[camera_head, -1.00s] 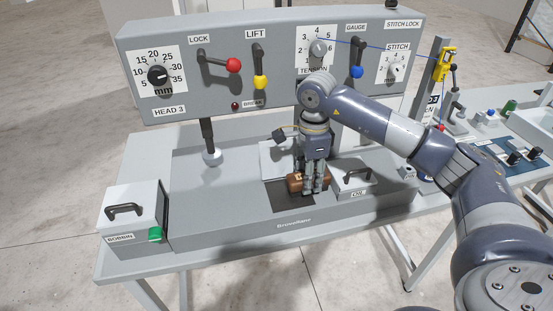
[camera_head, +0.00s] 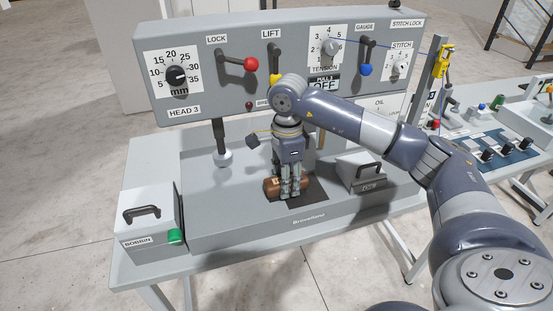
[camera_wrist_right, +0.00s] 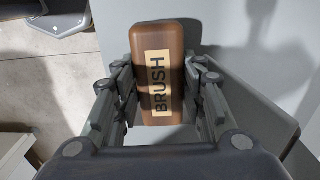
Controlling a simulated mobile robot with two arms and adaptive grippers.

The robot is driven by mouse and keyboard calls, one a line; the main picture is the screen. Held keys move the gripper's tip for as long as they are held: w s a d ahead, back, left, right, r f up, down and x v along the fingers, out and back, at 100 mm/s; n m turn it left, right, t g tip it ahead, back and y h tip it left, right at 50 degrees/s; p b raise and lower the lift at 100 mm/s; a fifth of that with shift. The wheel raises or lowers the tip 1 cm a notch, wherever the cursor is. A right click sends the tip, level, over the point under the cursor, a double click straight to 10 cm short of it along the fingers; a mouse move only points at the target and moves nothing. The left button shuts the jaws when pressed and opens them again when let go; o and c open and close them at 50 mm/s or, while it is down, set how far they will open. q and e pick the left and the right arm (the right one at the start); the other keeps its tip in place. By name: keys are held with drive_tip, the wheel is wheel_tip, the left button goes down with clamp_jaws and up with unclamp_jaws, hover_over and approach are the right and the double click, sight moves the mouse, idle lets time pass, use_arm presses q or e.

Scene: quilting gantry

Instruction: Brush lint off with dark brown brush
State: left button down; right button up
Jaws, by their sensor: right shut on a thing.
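The dark brown brush (camera_head: 272,188) is at the dark plate (camera_head: 315,190) in the middle of the machine bed. My right gripper (camera_head: 291,194) points down and is shut on the brush. In the right wrist view the brush (camera_wrist_right: 158,55) lies between the two fingers of the gripper (camera_wrist_right: 158,88), with its BRUSH label facing the camera. The brush's underside and its contact with the plate are hidden. I cannot make out any lint. My left gripper is not in view.
The BOBBIN box (camera_head: 147,215) is at the left end. The presser post (camera_head: 220,140) stands behind left. The panel with knobs and levers (camera_head: 205,90) rises behind. The front bed is clear.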

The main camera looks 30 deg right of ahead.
drive_tip(key=shift+w+a+r+p, duration=0.1)
drive_tip(key=shift+a+r+p, duration=0.15)
drive_tip(key=shift+r, duration=0.4)
drive_tip(key=shift+w+a+r+p, duration=0.15)
drive_tip(key=shift+r+p, duration=0.15)
drive_tip(key=shift+r, duration=0.3)
drive_tip(key=shift+s+d+r+p, duration=0.2)
drive_tip(key=shift+r+p, duration=0.3)
drive_tip(key=shift+r, duration=0.25)
drive_tip(key=shift+s+d+r+p, duration=0.15)
drive_tip(key=shift+r+p, duration=0.3)
drive_tip(key=shift+r, duration=0.25)
drive_tip(key=shift+w+a+r+p, duration=0.15)
drive_tip(key=shift+r+p, duration=0.7)
drive_tip(key=shift+r, duration=0.6)
